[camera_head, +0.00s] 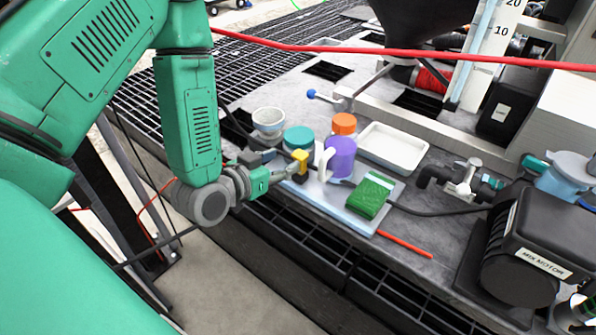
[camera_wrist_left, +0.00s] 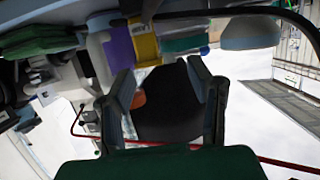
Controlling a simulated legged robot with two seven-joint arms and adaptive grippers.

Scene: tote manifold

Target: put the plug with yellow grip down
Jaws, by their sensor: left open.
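The plug with yellow grip (camera_head: 300,157) stands on the left part of a pale blue-grey tray (camera_head: 352,219) on the bench, just beyond my left gripper's tips. Its lower part is partly hidden. My left gripper (camera_head: 291,171) is open and comes in from the left, close to the plug. In the left wrist view the two fingers (camera_wrist_left: 162,78) are spread with nothing held between them. The yellow grip (camera_wrist_left: 143,42) shows there beyond the tips, at the top. I cannot tell whether a finger touches it. My right gripper does not show.
A purple bottle (camera_head: 340,158) with an orange cap and a teal-lidded jar (camera_head: 298,138) stand close by. A green sponge (camera_head: 370,195) lies on the tray. A white tray (camera_head: 393,147) lies behind. A red hose (camera_head: 400,53) crosses above. The mix motor (camera_head: 540,240) stands right.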

